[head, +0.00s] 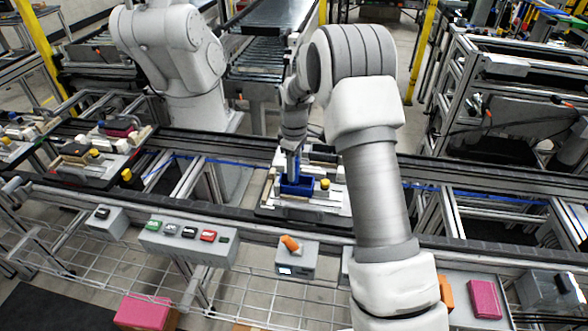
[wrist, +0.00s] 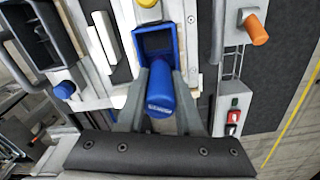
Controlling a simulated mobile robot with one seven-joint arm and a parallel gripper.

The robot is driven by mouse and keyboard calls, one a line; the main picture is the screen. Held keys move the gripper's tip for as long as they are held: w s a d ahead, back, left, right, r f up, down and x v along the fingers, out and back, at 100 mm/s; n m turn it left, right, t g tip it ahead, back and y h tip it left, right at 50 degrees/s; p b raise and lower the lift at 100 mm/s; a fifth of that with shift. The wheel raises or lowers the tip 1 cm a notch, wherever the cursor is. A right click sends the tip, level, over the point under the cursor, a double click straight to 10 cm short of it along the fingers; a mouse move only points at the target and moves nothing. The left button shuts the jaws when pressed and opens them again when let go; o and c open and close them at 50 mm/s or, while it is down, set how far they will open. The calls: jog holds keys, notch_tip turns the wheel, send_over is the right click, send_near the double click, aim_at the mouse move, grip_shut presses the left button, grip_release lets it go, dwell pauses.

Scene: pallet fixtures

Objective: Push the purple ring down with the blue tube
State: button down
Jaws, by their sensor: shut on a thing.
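My gripper (wrist: 162,98) is shut on the blue tube (wrist: 160,86), with one grey finger on each side of it. In the head view my gripper (head: 291,150) points down over the pallet fixture (head: 330,204), and the tube (head: 293,168) shows below it. The tube's far end is over or inside a blue open box (wrist: 158,43) on the fixture; I cannot tell how deep. The box also shows in the head view (head: 297,188). I cannot make out the purple ring in either view.
A yellow knob (head: 325,184) stands close beside the blue box. An orange-handled switch box (head: 296,258) sits in front of the conveyor. Another loaded pallet (head: 100,158) stands to the left. A second blue knob (wrist: 65,90) shows in the wrist view.

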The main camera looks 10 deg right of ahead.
jog(key=shift+f+b, duration=0.9)
jog(key=shift+f, duration=0.1)
dwell(3.6)
jog(key=shift+r+p, duration=2.5)
jog(key=shift+r, duration=1.6)
